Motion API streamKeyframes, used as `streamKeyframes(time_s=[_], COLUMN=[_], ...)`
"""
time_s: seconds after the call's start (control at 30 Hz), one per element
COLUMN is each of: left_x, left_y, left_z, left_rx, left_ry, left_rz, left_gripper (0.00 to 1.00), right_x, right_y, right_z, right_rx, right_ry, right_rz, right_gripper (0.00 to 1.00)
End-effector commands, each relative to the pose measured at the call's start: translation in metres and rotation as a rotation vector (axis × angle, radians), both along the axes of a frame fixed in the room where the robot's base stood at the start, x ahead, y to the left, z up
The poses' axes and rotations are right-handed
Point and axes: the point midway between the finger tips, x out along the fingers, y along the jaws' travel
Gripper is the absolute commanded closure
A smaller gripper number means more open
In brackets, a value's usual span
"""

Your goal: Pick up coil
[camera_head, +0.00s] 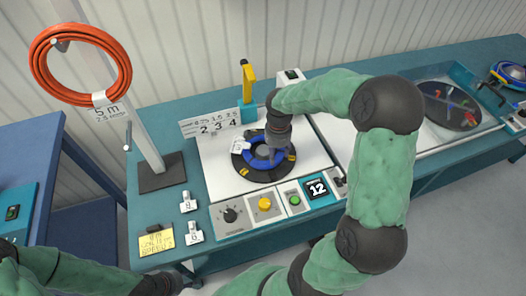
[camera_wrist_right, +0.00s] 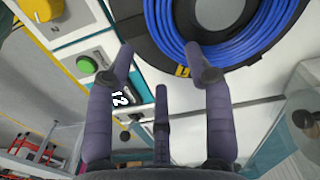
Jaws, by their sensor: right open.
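A blue cable coil (camera_head: 262,161) lies around the hub of a round black reel plate (camera_head: 283,170) on the white machine top. My right gripper (camera_head: 275,146) is over the coil and hides part of it. In the right wrist view the coil (camera_wrist_right: 270,45) fills the top right, and my right gripper's (camera_wrist_right: 162,68) fingers are spread with nothing between them. Whether they touch the coil is unclear. An orange coil (camera_head: 122,75) hangs on the upright stand at the left. My left gripper (camera_head: 165,284) is at the bottom left edge, mostly cut off.
A yellow-handled tool (camera_head: 248,82) stands behind the reel plate. A yellow note (camera_head: 156,242) and small white tags lie at the left.

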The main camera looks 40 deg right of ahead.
Motion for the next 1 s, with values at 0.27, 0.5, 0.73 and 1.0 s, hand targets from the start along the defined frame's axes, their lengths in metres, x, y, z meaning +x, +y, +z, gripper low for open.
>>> streamKeyframes(time_s=[0.27, 0.5, 0.73, 1.0], left_x=[0.0, 0.0, 0.0, 0.0], left_y=[0.0, 0.0, 0.0, 0.0], left_z=[-0.008, -0.019, -0.019, -0.019], left_rx=[0.0, 0.0, 0.0, 0.0], left_ry=[0.0, 0.0, 0.0, 0.0], left_rz=[0.0, 0.0, 0.0, 0.0], left_gripper=[0.6, 0.6, 0.6, 0.6], right_x=[0.001, 0.003, 0.004, 0.003], right_y=[0.002, 0.003, 0.002, 0.002], right_z=[-0.02, -0.052, -0.054, -0.054], right_rx=[0.001, 0.001, 0.0, 0.0], right_ry=[0.003, 0.001, -0.001, 0.0], right_rz=[0.0, 0.001, 0.0, 0.0], right_gripper=[0.47, 0.47, 0.47, 1.0])
